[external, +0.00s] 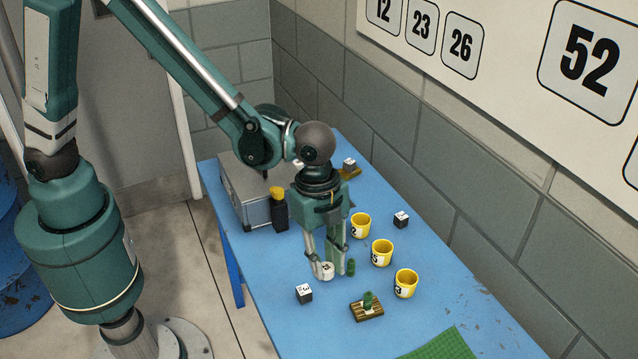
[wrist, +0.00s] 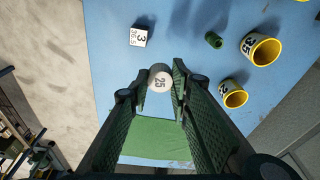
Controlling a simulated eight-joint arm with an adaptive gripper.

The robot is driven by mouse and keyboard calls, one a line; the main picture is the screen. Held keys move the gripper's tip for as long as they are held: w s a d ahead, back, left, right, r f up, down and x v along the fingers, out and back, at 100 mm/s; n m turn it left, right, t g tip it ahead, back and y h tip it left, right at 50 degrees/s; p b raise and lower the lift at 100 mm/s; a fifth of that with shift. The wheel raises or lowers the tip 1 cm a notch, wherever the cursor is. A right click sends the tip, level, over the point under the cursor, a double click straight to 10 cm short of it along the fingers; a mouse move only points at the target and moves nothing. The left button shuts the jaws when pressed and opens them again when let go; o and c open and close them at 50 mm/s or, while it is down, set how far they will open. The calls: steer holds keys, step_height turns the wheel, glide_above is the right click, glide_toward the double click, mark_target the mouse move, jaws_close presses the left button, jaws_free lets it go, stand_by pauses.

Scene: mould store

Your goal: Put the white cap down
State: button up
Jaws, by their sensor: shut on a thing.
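My gripper (external: 333,268) points down over the blue table and is shut on the white cap (external: 325,271). The cap is low, close to the table top. I cannot tell whether it touches the table. The fingers partly hide its sides.
A small green cylinder (external: 351,268) stands close right of my gripper. Yellow cups (external: 381,255) stand further right. A black-and-white block (external: 304,294) and a slatted wooden block (external: 367,312) lie nearer the front. A grey box (external: 245,190) is behind. A green mat (external: 440,347) lies at the front.

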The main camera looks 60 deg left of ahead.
steer(key=w+a+n+p, duration=0.1)
steer(key=w+a, duration=0.4)
steer(key=a, duration=0.9)
steer(key=w+a+n+p, duration=0.1)
steer(key=w+a+n, duration=0.2)
steer(key=a, duration=1.1)
steer(key=w+a+n+t+p, duration=0.1)
steer(key=w+a, duration=0.6)
steer(key=a, duration=0.8)
steer(key=shift+w+n+y+p, duration=0.15)
steer(key=shift+n+y+p, duration=0.15)
steer(key=shift+n+p, duration=0.55)
steer(key=shift+d+n+b, duration=0.1)
steer(key=shift+n+b, duration=0.15)
steer(key=shift+b, duration=0.05)
steer(key=shift+f, duration=2.8)
steer(key=shift+f, duration=0.15)
steer(key=shift+f, duration=1.95)
steer(key=shift+f+b, duration=0.15)
steer(key=shift+b, duration=0.3)
